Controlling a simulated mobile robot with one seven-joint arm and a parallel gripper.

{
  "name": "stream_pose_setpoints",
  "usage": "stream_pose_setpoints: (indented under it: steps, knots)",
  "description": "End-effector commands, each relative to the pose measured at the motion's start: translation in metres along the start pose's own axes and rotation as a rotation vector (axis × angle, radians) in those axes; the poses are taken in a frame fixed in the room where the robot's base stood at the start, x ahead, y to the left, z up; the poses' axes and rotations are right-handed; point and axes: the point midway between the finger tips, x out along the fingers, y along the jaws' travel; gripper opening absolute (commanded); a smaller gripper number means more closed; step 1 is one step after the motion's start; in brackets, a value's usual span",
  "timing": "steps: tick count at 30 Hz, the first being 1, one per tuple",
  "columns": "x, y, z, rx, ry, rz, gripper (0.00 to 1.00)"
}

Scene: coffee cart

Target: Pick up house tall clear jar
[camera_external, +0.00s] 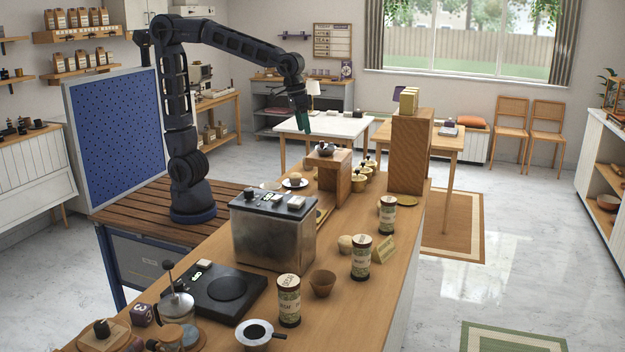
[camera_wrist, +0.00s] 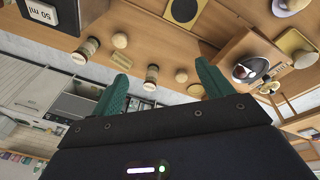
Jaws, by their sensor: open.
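The labels are too small for me to tell surely which is the house jar. Two similar jars show in the wrist view, one at left (camera_wrist: 85,50) and one near the middle (camera_wrist: 151,77). My gripper (camera_external: 303,122) is raised above the counter's far end, apart from all jars. Its green fingers are spread and empty in the wrist view (camera_wrist: 163,82).
A wooden block with a dark bowl (camera_external: 326,149) stands below my gripper. A tall wooden block (camera_external: 408,155) rises behind the far jar. A metal box (camera_external: 273,232), small cups (camera_external: 322,283) and a sign (camera_external: 382,249) stand near the jars.

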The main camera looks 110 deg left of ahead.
Motion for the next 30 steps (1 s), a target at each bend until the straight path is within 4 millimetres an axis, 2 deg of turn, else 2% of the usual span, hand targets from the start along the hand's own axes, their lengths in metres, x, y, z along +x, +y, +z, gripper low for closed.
stream_pose_setpoints:
  steps: [3,14,23,30]
  knots:
    - [0.017,0.016,-0.029,-0.077,-0.020,-0.016,0.79]
    - [0.078,0.058,-0.109,-0.311,-0.062,-0.067,0.79]
    - [0.147,0.086,-0.168,-0.502,-0.089,-0.120,0.79]
    - [0.211,0.103,-0.207,-0.651,-0.101,-0.166,0.79]
